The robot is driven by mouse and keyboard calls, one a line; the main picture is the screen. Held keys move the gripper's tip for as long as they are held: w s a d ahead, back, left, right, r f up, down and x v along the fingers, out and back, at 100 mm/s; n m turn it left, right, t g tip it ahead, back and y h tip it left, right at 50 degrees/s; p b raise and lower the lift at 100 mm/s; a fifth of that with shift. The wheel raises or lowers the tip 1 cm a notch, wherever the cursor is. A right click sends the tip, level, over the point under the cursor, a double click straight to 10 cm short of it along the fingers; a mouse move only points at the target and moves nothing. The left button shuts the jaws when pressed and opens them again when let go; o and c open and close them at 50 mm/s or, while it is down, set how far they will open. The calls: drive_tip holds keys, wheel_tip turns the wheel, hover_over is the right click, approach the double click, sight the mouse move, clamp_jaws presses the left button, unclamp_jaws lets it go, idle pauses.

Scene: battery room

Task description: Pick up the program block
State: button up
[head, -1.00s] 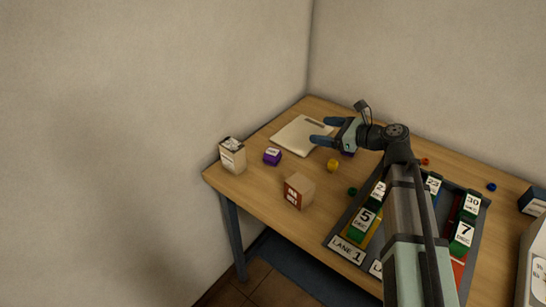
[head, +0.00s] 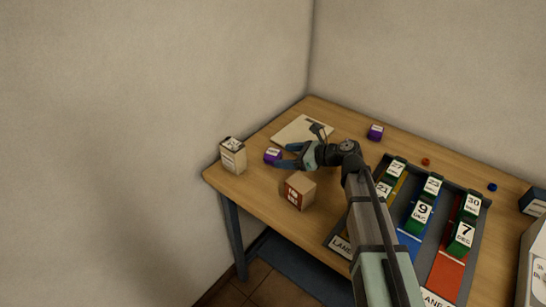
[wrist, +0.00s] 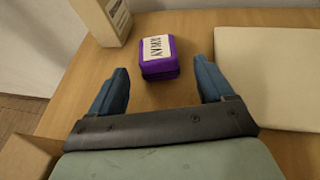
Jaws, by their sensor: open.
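A small purple block (head: 272,156) with a white label stands on the table's left part. In the wrist view the purple block (wrist: 158,60) is just beyond my fingertips, roughly centred between them, and its label seems to read "ARRAY". My gripper (head: 287,156) is open, low over the table, with a finger toward either side of the block and nothing held. A second purple block (head: 375,132) with a white label stands near the table's back edge; its text is too small to read. I cannot tell from the labels which one is the program block.
A beige carton (head: 232,156) stands left of the near purple block. A pale board (head: 297,131) lies behind it, and a brown box (head: 299,191) is in front. The lane tray (head: 334,242) with several numbered blocks is right, partly behind my arm.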

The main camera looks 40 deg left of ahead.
sight(280, 155)
drive_tip(key=shift+x, duration=2.9)
drive_tip(key=shift+r, duration=0.1)
drive_tip(key=c, duration=1.1)
